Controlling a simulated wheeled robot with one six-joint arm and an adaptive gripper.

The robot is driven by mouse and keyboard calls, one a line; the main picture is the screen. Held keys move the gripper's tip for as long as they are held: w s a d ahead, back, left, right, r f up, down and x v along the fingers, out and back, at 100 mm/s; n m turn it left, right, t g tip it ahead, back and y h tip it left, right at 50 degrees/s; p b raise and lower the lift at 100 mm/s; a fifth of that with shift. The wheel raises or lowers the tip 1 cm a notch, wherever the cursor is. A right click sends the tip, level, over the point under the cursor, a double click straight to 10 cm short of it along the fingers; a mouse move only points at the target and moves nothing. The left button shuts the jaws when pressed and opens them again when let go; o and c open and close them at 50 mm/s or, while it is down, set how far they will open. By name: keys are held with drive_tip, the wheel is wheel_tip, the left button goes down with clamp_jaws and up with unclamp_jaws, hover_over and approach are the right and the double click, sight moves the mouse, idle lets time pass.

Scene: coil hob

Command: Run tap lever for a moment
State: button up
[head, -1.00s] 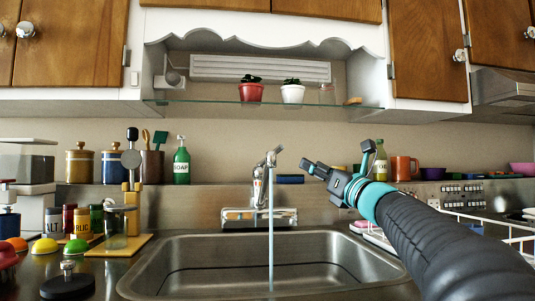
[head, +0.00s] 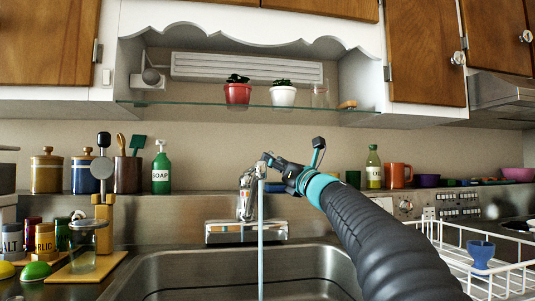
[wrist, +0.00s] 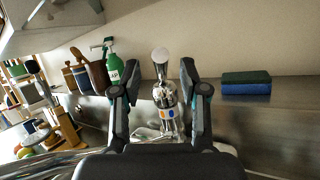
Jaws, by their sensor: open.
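The chrome tap (head: 247,205) stands behind the sink, and a blue-white stream of water (head: 261,250) runs from it into the basin. In the wrist view the tap body (wrist: 165,98) shows between my fingers, with its lever (wrist: 160,56) rising to a rounded end. My gripper (head: 266,160) is at the top of the tap in the head view and partly hides the lever there. In the wrist view my gripper (wrist: 156,75) is open, with one finger on each side of the lever. I cannot tell whether either finger touches it.
The steel sink (head: 180,270) lies below. A green soap bottle (head: 161,170) and canisters stand on the ledge to the left. A white dish rack (head: 505,275) with a blue cup (head: 481,254) is at the right. A glass shelf with potted plants (head: 237,94) hangs above.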

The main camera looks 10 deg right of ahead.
drive_tip(key=shift+p+x, duration=0.45)
drive_tip(key=shift+x, duration=1.5)
clamp_jaws()
